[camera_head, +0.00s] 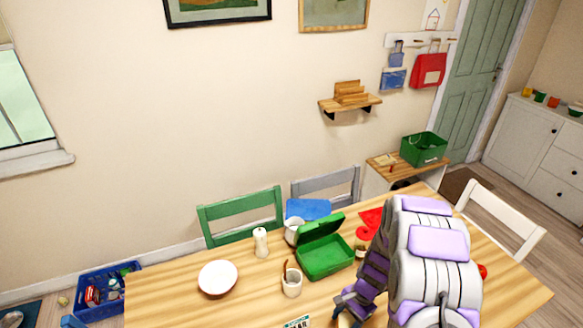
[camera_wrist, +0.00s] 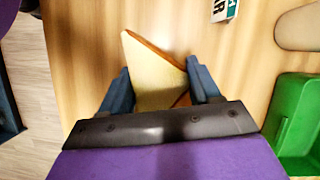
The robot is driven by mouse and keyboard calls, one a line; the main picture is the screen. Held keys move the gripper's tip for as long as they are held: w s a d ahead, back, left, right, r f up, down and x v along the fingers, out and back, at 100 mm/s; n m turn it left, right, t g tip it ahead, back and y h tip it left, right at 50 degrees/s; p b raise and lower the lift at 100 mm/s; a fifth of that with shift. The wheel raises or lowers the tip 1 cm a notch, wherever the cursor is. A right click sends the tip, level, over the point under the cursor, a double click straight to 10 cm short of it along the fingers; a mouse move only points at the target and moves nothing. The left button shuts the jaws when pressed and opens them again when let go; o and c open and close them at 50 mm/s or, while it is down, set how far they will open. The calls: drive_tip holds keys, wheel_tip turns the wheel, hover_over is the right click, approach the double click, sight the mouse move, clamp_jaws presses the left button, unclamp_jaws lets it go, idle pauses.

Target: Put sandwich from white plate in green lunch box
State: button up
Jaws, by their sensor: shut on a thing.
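The sandwich (camera_wrist: 152,65) is a pale triangular piece with a brown crust, between the two blue fingers of my gripper (camera_wrist: 160,88) in the wrist view. My gripper is shut on it, above the wooden table. In the head view my gripper (camera_head: 352,303) is low at the front of the table, mostly hidden by my arm. The green lunch box (camera_head: 325,258) stands open on the table behind it, lid raised. Part of a green box (camera_wrist: 296,122) shows at the right in the wrist view. A white round dish (camera_head: 217,278), seemingly empty, is on the left of the table.
A mug (camera_head: 291,282) stands just in front of the lunch box. A white pitcher (camera_head: 293,232) and a pale bottle (camera_head: 261,242) are close behind and to the left. A red-lidded jar (camera_head: 361,240) is at the box's right. Chairs surround the table.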

drive_tip(key=w+a+r+n+g+h+b, duration=0.1)
drive_tip(key=w+r+n, duration=0.4)
drive_tip(key=r, duration=0.5)
drive_tip(key=w+a+r+n+g+h, duration=0.1)
drive_tip(key=w+r+n, duration=0.4)
drive_tip(key=r, duration=0.5)
drive_tip(key=shift+a+n+h+b, duration=0.35)
drive_tip(key=shift+n+h, duration=0.15)
drive_tip(key=shift+h, duration=0.3)
